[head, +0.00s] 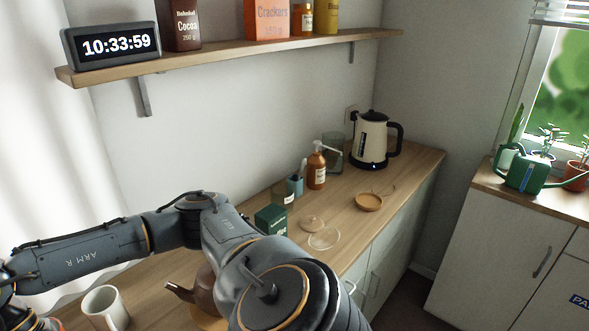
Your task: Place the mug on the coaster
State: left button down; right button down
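A cream mug (105,311) stands upright on the wooden counter at the lower left, its open top visible and its base near the picture's bottom edge. I cannot tell for sure which round piece is the coaster. A round wooden piece (368,203) lies in front of the kettle, a smaller wooden disc (311,223) lies further left, and a pale ring-like disc (324,239) is beside it. My arm marked "ARM R." crosses the lower left, its far end close to the mug at the picture's edge. No gripper fingers show.
A brown teapot (203,289) is partly hidden behind my arm. A green box (271,219), a blue cup (295,185), a pump bottle (316,168) and a kettle (374,140) line the counter. A shelf (215,52) hangs above. The counter's right end is fairly clear.

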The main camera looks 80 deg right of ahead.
aim_at(370, 204)
jog(key=k+l+z, duration=0.1)
jog(key=z, duration=0.55)
jog(key=k+l+z, duration=0.15)
jog(key=l+z, duration=0.15)
jog(key=l, duration=0.8)
jog(key=l+z, duration=0.35)
jog(key=l, duration=0.75)
jog(key=k, duration=0.05)
